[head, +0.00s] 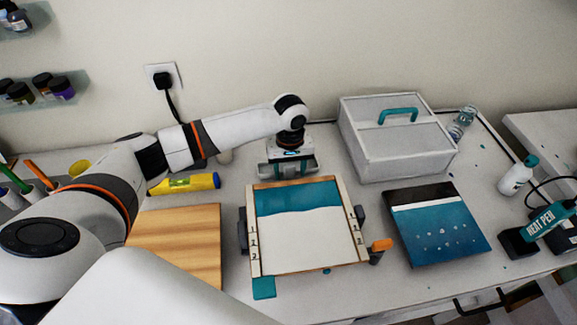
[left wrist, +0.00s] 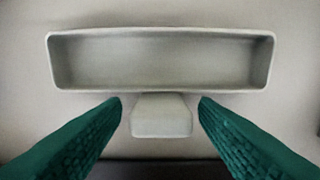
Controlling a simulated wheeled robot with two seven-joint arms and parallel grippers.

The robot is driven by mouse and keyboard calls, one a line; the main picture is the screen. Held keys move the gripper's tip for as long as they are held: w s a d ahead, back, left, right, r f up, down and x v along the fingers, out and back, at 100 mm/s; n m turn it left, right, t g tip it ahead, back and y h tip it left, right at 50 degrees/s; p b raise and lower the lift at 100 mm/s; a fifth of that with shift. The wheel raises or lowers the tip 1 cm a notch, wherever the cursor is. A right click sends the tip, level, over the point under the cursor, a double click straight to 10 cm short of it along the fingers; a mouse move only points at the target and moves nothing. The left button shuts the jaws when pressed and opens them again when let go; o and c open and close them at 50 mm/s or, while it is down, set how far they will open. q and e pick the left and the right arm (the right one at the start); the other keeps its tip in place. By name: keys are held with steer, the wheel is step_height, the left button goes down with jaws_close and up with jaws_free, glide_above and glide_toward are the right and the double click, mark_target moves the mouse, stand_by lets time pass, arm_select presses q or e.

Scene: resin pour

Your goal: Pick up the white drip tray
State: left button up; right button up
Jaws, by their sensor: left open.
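The white drip tray (left wrist: 160,60) shows in the left wrist view as a long, shallow, empty trough with rounded corners. A short tab (left wrist: 161,116) sticks out from the middle of its near side. My left gripper (left wrist: 160,98) is open, with a teal finger on each side of the tab and a gap on both sides. In the head view my left gripper (head: 289,167) points down behind the framed board, and it largely hides the tray there. My right gripper is in neither view.
The framed board (head: 305,240) with teal and white areas lies just in front of my left gripper. A lidded grey box (head: 400,155) stands to the right. The wall is close behind.

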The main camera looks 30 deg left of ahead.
arm_select(q)
steer(key=shift+f, duration=0.8)
steer(key=shift+r, duration=0.1)
jaws_close()
